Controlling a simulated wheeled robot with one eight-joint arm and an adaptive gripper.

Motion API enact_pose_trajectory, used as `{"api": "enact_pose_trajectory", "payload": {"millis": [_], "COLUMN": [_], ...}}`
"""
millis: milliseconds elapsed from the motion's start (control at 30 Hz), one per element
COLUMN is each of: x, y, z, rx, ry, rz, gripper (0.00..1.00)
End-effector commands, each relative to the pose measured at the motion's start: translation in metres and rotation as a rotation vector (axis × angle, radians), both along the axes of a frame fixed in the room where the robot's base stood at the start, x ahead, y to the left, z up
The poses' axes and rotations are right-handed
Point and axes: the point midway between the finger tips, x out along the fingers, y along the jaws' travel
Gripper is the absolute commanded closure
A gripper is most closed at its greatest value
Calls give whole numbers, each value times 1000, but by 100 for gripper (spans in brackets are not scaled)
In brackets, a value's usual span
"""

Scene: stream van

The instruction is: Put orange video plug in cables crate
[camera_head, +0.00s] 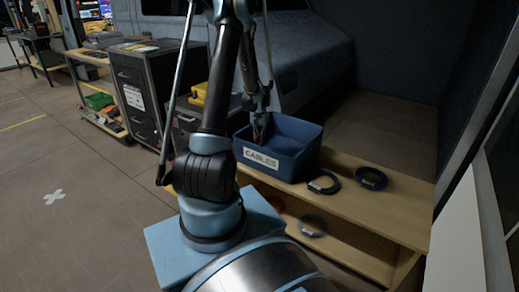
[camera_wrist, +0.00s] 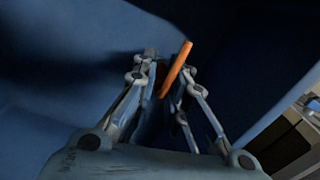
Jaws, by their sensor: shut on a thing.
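The cables crate (camera_head: 291,168) is a blue open box with a white "CABLES" label, standing on a wooden bench. My gripper (camera_head: 258,136) reaches down into its left part in the head view. In the wrist view my gripper (camera_wrist: 167,80) is shut on the orange video plug (camera_wrist: 176,69), a slim orange stick slanting up and right between the fingertips. Blue crate surfaces (camera_wrist: 60,60) surround it there. The plug is too small or hidden to make out in the head view. I cannot tell whether the plug touches the crate floor.
Coiled dark cables (camera_head: 371,178) and (camera_head: 324,182) lie on the wooden bench (camera_head: 400,211) right of the crate, and another coil (camera_head: 312,226) lies on the lower shelf. A dark drawer cabinet (camera_head: 135,100) stands at the left.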

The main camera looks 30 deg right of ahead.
Motion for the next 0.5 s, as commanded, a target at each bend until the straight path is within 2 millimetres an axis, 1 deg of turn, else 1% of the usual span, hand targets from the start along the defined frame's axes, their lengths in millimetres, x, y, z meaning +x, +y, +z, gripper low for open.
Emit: {"api": "enact_pose_trajectory", "payload": {"millis": [267, 500], "x": [0, 0], "y": [0, 0], "z": [-14, -42], "rx": [0, 0], "ry": [0, 0], "rz": [0, 0], "gripper": [100, 100]}}
